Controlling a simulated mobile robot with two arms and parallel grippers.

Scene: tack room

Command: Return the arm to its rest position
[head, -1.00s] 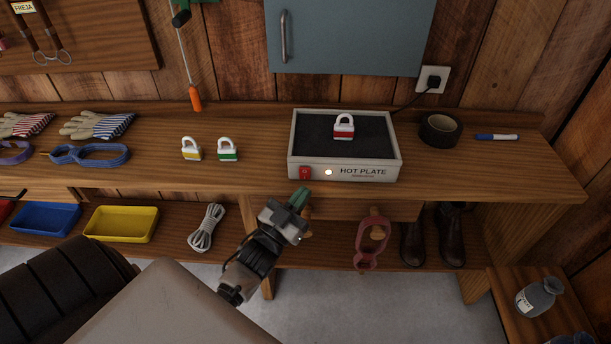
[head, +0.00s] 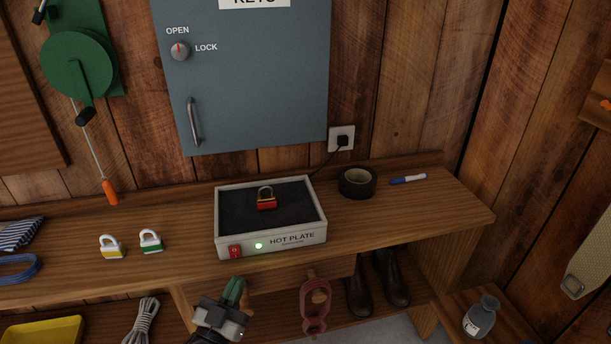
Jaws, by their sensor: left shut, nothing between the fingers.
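My left gripper (head: 236,290) is at the lower middle of the head view, in front of the bench's front edge and below the hot plate. Its green-tipped fingers are shut and empty. The hot plate (head: 222,243) is a pale box with a dark top, a red switch (head: 235,252) and a lit green lamp (head: 259,246). A padlock (head: 267,201) with a red and orange body and a dark shackle stands on its top. My right gripper is not in view.
Yellow-banded (head: 111,252) and green-banded (head: 151,247) white padlocks stand left of the hot plate. Black tape (head: 357,189) and a blue marker (head: 407,180) lie right. A grey cabinet (head: 250,90) hangs above. A pink strap-like item (head: 314,312) hangs below the bench edge.

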